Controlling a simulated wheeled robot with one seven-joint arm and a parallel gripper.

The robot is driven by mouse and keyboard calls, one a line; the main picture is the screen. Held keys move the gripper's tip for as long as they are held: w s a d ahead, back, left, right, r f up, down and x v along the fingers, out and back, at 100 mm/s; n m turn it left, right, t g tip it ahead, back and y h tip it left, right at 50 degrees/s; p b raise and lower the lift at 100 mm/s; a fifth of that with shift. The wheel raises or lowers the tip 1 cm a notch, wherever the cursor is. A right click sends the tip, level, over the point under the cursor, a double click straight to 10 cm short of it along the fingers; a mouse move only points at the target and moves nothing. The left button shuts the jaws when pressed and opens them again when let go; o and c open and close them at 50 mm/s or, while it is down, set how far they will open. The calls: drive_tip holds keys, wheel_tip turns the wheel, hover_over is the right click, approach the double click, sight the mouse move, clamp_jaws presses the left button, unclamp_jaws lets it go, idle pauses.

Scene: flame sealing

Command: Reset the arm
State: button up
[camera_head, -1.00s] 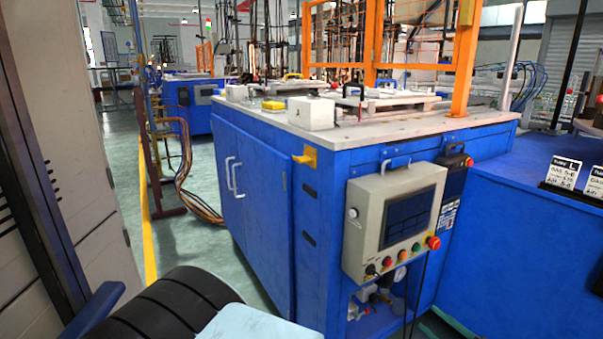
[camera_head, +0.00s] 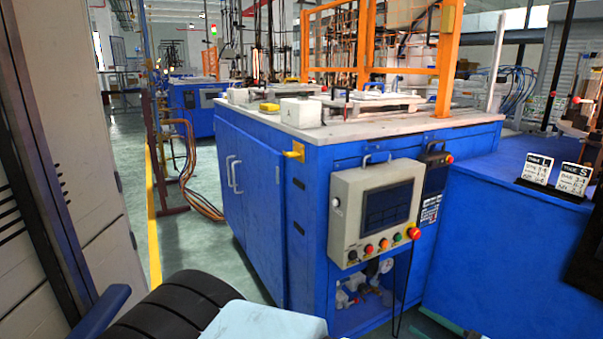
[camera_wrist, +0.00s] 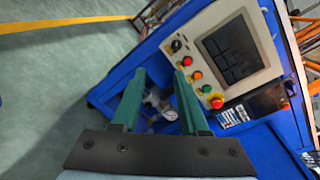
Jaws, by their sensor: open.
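My gripper (camera_wrist: 158,98) shows in the wrist view with two green fingers apart and nothing between them that it holds. Past the fingertips is the front of the blue machine cabinet, with its control panel (camera_wrist: 237,48) to the upper right and a gauge and fittings behind the fingers. The gripper is apart from the cabinet. In the head view my dark ribbed arm part and a pale blue block are at the bottom; the gripper's fingers are not seen there.
The blue cabinet (camera_head: 262,190) stands ahead, with its control panel (camera_head: 376,214) on the front. An orange frame (camera_head: 449,60) rises from its top. A blue table with two label cards (camera_head: 553,174) is at the right. A pale cabinet (camera_head: 62,100) stands close on the left. Green floor is free between.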

drive_tip(key=w+a+r+n+g+h, duration=0.25)
drive_tip(key=a+n+g, duration=0.45)
drive_tip(key=a, duration=0.4)
drive_tip(key=w+a+r+n+g+h, duration=0.25)
drive_tip(key=a+r+n+g, duration=0.2)
drive_tip(key=a+g, duration=0.45)
drive_tip(key=a+r+n+t+h, duration=0.45)
drive_tip(key=a+r+n, duration=0.25)
drive_tip(key=a+r, duration=0.45)
wheel_tip(320, 180, up, 11)
drive_tip(key=a+p, duration=0.1)
drive_tip(key=p, duration=1.1)
drive_tip(key=shift+s+a+g+h, duration=0.35)
drive_tip(key=shift+s, duration=0.05)
drive_tip(key=shift+r, duration=0.1)
